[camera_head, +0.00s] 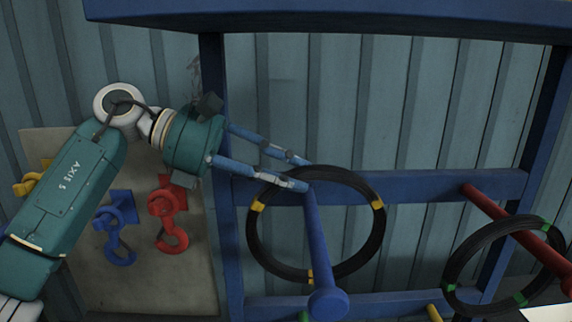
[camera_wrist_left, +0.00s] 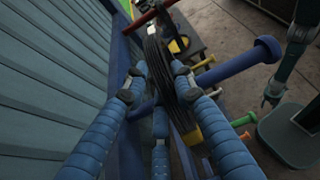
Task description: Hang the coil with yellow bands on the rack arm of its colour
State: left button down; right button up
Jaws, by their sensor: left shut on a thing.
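The dark coil with yellow bands (camera_head: 251,235) is upright at the blue rack arm (camera_head: 318,245). The blue arm appears to pass through its opening, with its round cap in front of the lower rim. My left gripper (camera_head: 298,174) is shut on the coil's upper left rim. In the left wrist view the coil (camera_wrist_left: 158,72) is edge-on between the fingers (camera_wrist_left: 160,82), and the blue arm (camera_wrist_left: 235,64) sticks out to its right. The yellow rack arm (camera_head: 434,313) is low, right of the coil, mostly cut off. My right gripper (camera_wrist_left: 271,97) seems to show small at the right.
A coil with green bands (camera_head: 467,244) hangs on the red rack arm (camera_head: 500,216) at right. A green arm end (camera_head: 303,316) shows at the bottom. A board (camera_head: 190,262) with yellow, blue and red hooks is at left. A corrugated wall stands behind the blue rack frame (camera_head: 430,187).

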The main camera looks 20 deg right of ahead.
aim_at(278, 193)
pick_arm(q)
jog(key=shift+f, duration=0.35)
jog(key=shift+w+f, duration=0.1)
jog(key=shift+f, duration=0.25)
jog(key=shift+w+f, duration=0.15)
jog(key=shift+f, duration=0.25)
jog(key=shift+s+a+f+b, duration=0.15)
jog(key=shift+s+f+b, duration=0.35)
jog(key=shift+b, duration=0.25)
jog(key=shift+s+a, duration=0.1)
jog(key=shift+s, duration=0.2)
jog(key=s+a+b, duration=0.2)
jog(key=s+b, duration=0.2)
jog(key=s, duration=0.5)
jog(key=s+a+r+b, duration=0.1)
jog(key=s+a+b, duration=0.2)
jog(key=s, duration=0.6)
jog(key=s+a+b, duration=0.3)
jog(key=s+b, duration=0.2)
jog(key=s, duration=0.4)
jog(key=shift+s+r, duration=0.2)
jog(key=shift+s, duration=0.15)
pick_arm(e)
notch_tip(278, 193, down, 14)
jog(key=w, duration=0.1)
jog(key=shift+w, duration=0.2)
pick_arm(q)
jog(key=shift+w, duration=0.15)
pick_arm(e)
jog(key=shift+r, duration=0.1)
